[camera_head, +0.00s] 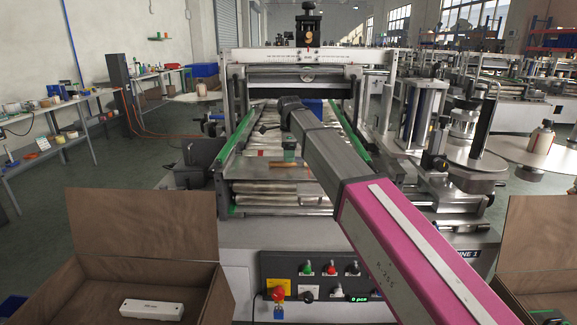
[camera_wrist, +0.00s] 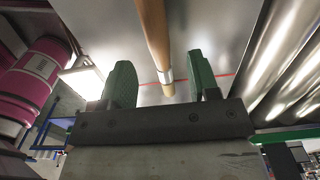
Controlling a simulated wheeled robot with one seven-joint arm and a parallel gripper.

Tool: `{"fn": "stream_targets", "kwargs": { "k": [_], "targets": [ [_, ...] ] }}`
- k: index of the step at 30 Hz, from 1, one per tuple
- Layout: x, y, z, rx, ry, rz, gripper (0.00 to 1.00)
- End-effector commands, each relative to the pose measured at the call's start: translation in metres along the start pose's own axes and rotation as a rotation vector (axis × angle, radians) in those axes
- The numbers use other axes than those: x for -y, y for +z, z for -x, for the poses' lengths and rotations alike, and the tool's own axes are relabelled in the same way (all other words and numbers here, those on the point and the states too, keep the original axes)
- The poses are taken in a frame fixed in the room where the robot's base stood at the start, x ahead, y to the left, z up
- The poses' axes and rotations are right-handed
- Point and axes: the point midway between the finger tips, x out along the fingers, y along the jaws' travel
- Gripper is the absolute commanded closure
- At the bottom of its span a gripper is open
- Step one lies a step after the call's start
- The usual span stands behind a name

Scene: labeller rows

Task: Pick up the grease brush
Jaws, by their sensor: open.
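The grease brush shows in the wrist view as a long round wooden handle (camera_wrist: 154,32) with a silver metal band. It runs between my two green fingers. My gripper (camera_wrist: 162,75) is open, with a gap on both sides of the handle. In the head view the brush (camera_head: 286,166) is a small brown stick lying on the flat metal plate of the labeller, just below my gripper (camera_head: 289,152). My arm hides part of the area to its right, and I cannot make out the bristles.
Metal rollers (camera_head: 277,186) lie in front of the plate, between green rails (camera_head: 238,143). A blue block (camera_head: 313,107) sits behind. A control panel (camera_head: 322,277) is on the machine's front. An open brown box (camera_head: 208,297) at left holds a white item (camera_head: 151,309).

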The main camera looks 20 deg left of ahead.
Motion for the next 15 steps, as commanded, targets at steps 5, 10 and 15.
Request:
{"fn": "stream_targets", "kwargs": {
  "k": [5, 10, 15],
  "targets": [
    [0.0, -0.001, -0.023, 0.0, 0.001, 0.0, 0.45],
    [0.0, -0.001, -0.025, 0.0, 0.0, 0.0, 0.45],
    [0.0, -0.001, -0.025, 0.0, 0.0, 0.0, 0.74]
  ]
}}
